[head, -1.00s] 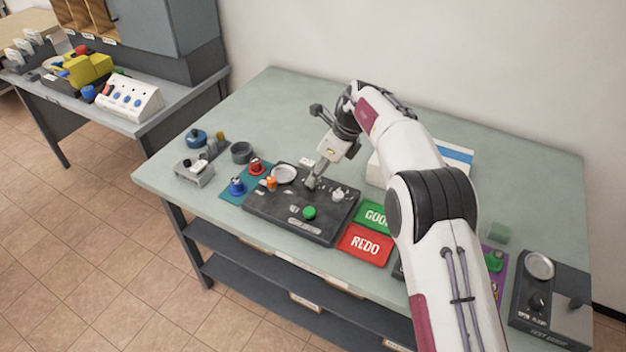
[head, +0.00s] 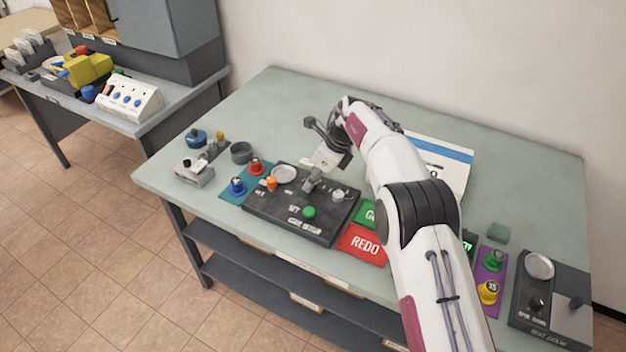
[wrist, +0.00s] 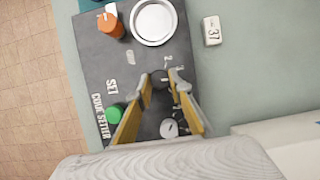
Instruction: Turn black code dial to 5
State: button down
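The dark code setter panel (head: 262,208) lies on the green table, with a green button, an orange knob and a white knob on it. My gripper (head: 312,184) points down at the panel's far middle. In the wrist view, the black dial (wrist: 160,79) shows between the tips of my gripper (wrist: 164,75), with small numbers beside it. The two yellow-padded fingers stand apart on either side of the dial; I cannot tell whether they touch it. The dial's pointer setting is not readable. In the head view my gripper hides the dial.
The green button (wrist: 113,113), orange knob (wrist: 111,26), white round dish (wrist: 154,21) and white-topped knob (wrist: 169,128) are close around my fingers. The red REDO plate (head: 364,245) is to the right.

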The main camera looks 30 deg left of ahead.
jog(key=shift+m, duration=0.3)
jog(key=shift+s+m+t, duration=0.1)
jog(key=shift+m+t, duration=0.4)
jog(key=shift+m, duration=0.5)
jog(key=c, duration=1.8)
grip_release()
jog(key=shift+v, duration=6.05)
jog(key=shift+a, duration=0.1)
